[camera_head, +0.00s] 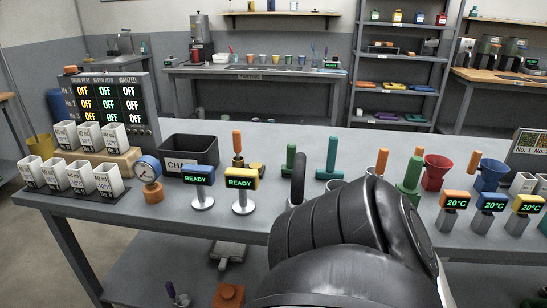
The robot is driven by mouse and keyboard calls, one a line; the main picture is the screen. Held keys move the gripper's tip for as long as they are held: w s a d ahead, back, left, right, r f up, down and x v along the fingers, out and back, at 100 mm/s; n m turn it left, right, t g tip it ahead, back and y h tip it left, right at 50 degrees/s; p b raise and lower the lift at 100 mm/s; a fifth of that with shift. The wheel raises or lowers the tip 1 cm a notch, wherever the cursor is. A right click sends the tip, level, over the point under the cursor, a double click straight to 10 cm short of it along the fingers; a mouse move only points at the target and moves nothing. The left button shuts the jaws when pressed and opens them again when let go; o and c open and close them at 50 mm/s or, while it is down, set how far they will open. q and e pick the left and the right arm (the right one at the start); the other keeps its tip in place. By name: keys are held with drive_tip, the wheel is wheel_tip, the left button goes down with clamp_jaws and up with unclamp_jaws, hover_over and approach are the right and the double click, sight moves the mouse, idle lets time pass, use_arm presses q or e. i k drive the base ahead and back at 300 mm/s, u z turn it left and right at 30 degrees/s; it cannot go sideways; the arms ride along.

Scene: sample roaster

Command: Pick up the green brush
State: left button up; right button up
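Several green tools stand on the grey table, and I cannot tell for sure which is the brush.
On the table (105,209) are white cups (82,178), a black bin (189,150), a gauge (149,175), two READY displays (198,178), a red funnel cup (435,172), a blue one (489,175) and 20°C displays (455,203).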

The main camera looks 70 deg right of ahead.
sight(286, 169)
drive_tip(key=z, duration=2.1)
